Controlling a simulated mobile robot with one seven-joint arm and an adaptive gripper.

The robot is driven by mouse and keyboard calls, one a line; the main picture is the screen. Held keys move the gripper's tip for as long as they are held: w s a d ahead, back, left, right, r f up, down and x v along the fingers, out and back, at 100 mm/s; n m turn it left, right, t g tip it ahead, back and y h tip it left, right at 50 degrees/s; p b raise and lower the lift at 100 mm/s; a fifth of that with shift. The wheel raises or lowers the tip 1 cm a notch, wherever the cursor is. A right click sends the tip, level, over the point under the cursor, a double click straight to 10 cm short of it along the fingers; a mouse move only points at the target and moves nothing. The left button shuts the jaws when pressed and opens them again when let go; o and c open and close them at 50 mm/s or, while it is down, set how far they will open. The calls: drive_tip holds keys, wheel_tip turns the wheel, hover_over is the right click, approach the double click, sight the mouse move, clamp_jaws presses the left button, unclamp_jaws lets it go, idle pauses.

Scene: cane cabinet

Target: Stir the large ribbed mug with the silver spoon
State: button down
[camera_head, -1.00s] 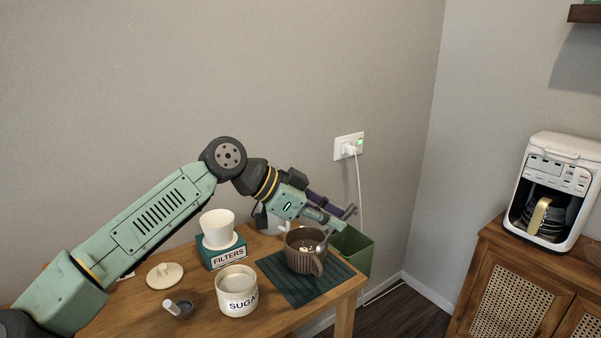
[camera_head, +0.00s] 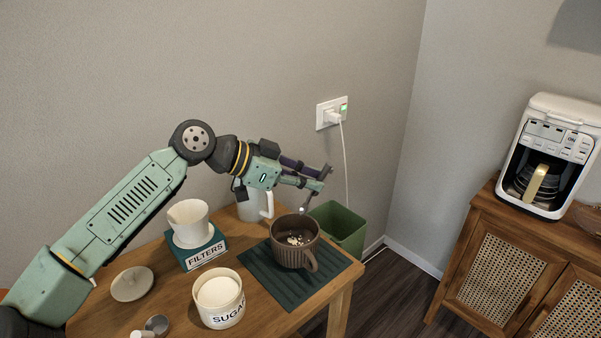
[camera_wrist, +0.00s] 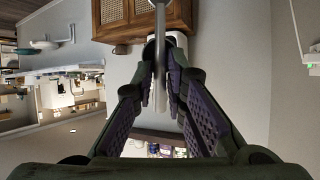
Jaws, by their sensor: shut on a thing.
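The large ribbed brown mug (camera_head: 296,256) stands upright on a dark green mat (camera_head: 260,268) on the wooden table. Pale bits show in its dark inside. My gripper (camera_head: 324,178) is above and behind the mug's right side. It is shut on the silver spoon, whose shaft (camera_wrist: 159,75) runs between the fingers in the wrist view. In the head view only a small bright part of the spoon (camera_head: 302,209) shows clearly, near the mug's back rim. I cannot tell whether its tip is inside the mug.
An open sugar jar (camera_head: 220,299) stands in front of the mug, with a lid (camera_head: 132,284) and small scoop (camera_head: 157,325) to its left. A filters box (camera_head: 197,257) carries a white dripper. A white pitcher (camera_head: 256,206) is behind the mug. A green bin (camera_head: 340,228) stands beyond the table.

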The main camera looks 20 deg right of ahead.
drive_tip(key=shift+s+d+f, duration=0.1)
drive_tip(key=shift+d+f, duration=0.5)
drive_tip(key=shift+f, duration=0.1)
drive_tip(key=shift+w+a+f+b, duration=0.1)
drive_tip(key=shift+a+f+b, duration=0.6)
drive_tip(key=shift+f, duration=0.8)
drive_tip(key=shift+w+a+f+b, duration=0.15)
drive_tip(key=shift+a+f+b, duration=0.25)
drive_tip(key=shift+f+b, duration=0.85)
drive_tip(key=shift+w+a+f+b, duration=0.1)
drive_tip(key=shift+a+f+b, duration=0.45)
drive_tip(key=shift+f, duration=1.25)
drive_tip(key=shift+s, duration=0.1)
